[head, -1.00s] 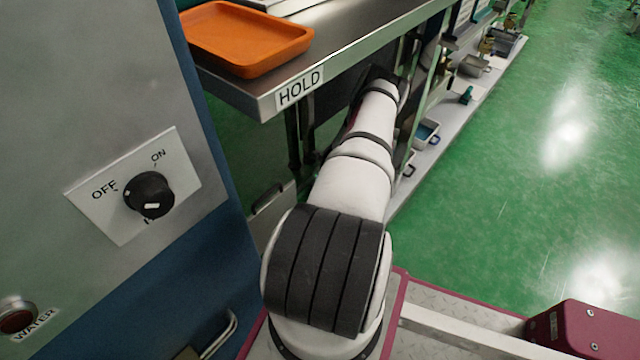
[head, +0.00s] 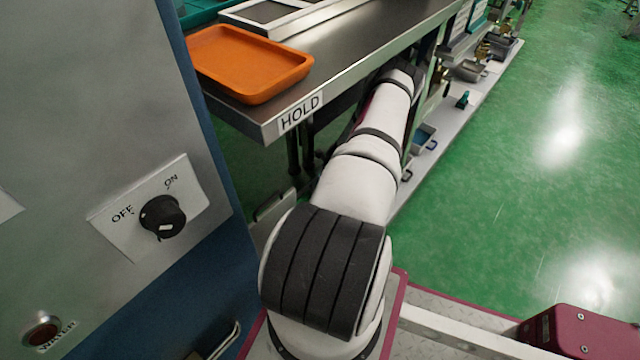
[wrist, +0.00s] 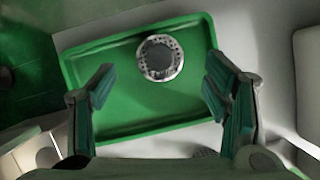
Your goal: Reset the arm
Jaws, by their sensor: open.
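My arm shows in the head view, stretched away from me with its far end passing under the edge of the steel table; the gripper itself is hidden there. In the wrist view my gripper (wrist: 160,105) is open, its two dark green finger pads wide apart with nothing between them. Beyond the fingers is a green tray (wrist: 130,117). A round metal piece with a dark centre (wrist: 160,58) sits in the tray near its far side, apart from the fingers.
The steel table (head: 375,45) bears a HOLD label (head: 300,113) and an orange tray (head: 250,65). A grey cabinet with an OFF/ON knob (head: 162,217) stands close on the left. A low shelf (head: 455,130) holds several small items. Green floor (head: 500,200) is open on the right.

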